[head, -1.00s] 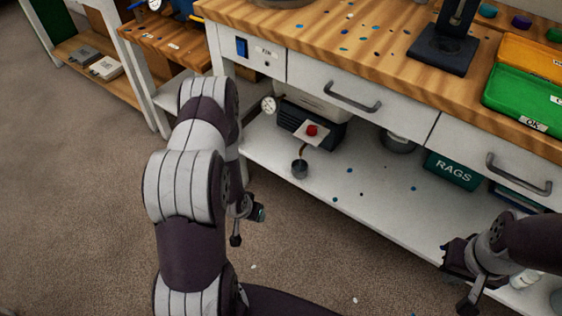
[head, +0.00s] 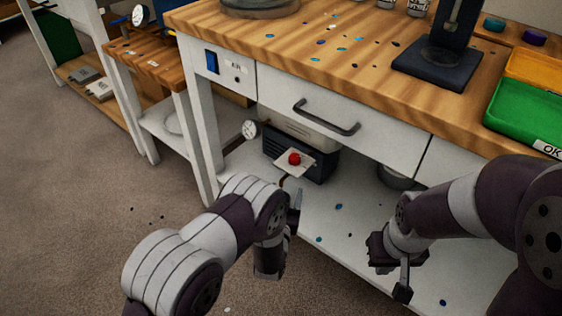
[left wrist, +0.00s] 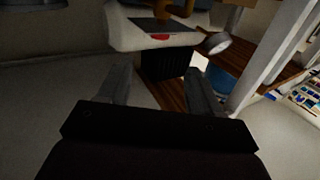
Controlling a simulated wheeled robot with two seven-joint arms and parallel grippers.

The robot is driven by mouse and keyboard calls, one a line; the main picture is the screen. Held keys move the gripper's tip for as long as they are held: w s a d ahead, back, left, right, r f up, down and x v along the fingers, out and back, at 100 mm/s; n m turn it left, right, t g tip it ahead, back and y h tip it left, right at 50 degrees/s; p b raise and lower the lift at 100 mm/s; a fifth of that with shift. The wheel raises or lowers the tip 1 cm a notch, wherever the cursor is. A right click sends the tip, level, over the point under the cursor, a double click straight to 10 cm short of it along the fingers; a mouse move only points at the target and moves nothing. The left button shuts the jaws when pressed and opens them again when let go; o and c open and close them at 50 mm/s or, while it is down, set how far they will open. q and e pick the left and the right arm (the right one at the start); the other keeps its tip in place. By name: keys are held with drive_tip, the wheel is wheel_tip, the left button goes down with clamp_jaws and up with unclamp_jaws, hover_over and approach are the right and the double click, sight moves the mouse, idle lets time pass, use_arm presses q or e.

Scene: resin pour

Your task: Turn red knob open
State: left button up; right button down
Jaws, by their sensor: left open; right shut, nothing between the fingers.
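The red knob (head: 294,158) sits on a small pale plate (head: 308,165) at the front of the dark pump unit (head: 322,163) under the workbench. My left gripper (head: 294,208) is just below the knob in the head view, apart from it, partly hidden by its own arm. In the left wrist view its two fingers (left wrist: 157,82) are spread and empty, and the red knob (left wrist: 160,37) shows ahead of them, partly cut off by the pale plate. My right gripper (head: 402,278) is shut and empty in front of the lower shelf, well to the right of the knob.
A round gauge (head: 249,130) stands left of the pump unit. The white lower shelf (head: 335,215) is mostly clear apart from small coloured spots. Above hangs a drawer with a dark handle (head: 327,119). A white bench leg (head: 203,130) stands to the left.

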sight(294, 161)
use_arm(q)
drive_tip(key=w+b, duration=0.1)
drive_tip(key=w, duration=0.2)
drive_tip(key=w+d+b, duration=0.1)
drive_tip(key=w+b, duration=0.1)
drive_tip(key=w, duration=0.2)
drive_tip(key=w+b, duration=0.2)
drive_tip(key=w, duration=0.2)
drive_tip(key=shift+d+f, duration=0.15)
drive_tip(key=shift+d, duration=0.2)
drive_tip(key=shift+w+d, duration=0.1)
drive_tip(key=shift+w, duration=0.5)
drive_tip(key=shift+r, duration=0.2)
drive_tip(key=shift+c, duration=0.3)
drive_tip(key=c, duration=1)
